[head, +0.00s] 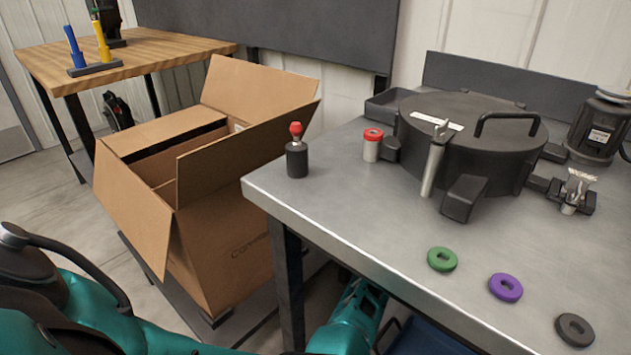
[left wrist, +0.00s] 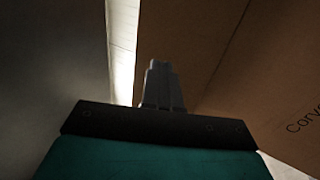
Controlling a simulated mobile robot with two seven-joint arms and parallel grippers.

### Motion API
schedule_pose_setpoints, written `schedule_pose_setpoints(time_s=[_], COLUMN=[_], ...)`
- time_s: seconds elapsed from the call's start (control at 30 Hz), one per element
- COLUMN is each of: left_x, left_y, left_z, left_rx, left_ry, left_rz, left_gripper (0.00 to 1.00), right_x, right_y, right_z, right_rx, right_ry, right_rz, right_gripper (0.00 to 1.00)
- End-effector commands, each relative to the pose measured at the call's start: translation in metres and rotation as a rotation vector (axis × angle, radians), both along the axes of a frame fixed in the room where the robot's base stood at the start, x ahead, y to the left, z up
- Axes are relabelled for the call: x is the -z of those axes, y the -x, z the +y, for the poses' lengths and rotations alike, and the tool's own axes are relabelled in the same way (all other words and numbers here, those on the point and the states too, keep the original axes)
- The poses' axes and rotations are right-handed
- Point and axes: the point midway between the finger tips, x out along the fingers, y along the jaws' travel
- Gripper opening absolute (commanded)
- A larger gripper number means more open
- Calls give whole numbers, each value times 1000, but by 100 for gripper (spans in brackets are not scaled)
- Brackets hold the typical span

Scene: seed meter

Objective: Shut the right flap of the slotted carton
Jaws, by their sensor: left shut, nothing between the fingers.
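The slotted carton (head: 232,245) is brown cardboard and stands left of the metal bench. Its right flap (head: 245,150) is open, tilted up and outward toward the bench. The back flap (head: 258,95) stands up, the front flap (head: 133,212) hangs down outside, and the left flap (head: 165,130) lies inward over part of the opening. My left gripper (left wrist: 158,65) is shut and empty in the left wrist view, beside the carton's printed wall (left wrist: 285,105). I cannot tell whether it touches cardboard. It is hidden in the head view. My right gripper is not in view.
The metal bench (head: 350,205) is close on the carton's right, leaving a narrow gap. A red-topped dark post (head: 297,155) stands at its near left corner, close to the right flap. A black round housing (head: 465,140) and several coloured rings lie further right. A wooden table (head: 150,50) stands behind.

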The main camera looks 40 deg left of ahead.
Motion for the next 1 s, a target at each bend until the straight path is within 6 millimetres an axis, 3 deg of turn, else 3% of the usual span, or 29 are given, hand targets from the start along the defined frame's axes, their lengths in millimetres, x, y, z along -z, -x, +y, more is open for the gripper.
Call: schedule_pose_setpoints(time_s=[0.3, 0.5, 1.0], left_x=[-33, -46, -51], left_y=[-5, -7, -8], left_z=[62, 87, 97], left_rx=[-3, -2, -1], left_ry=[-1, -1, 0], left_rz=[-1, -1, 0], left_gripper=[0, 0, 0], right_x=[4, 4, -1], right_y=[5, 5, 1], right_z=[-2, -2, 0], right_rx=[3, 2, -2], right_ry=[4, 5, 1], right_rz=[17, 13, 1], right_gripper=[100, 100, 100])
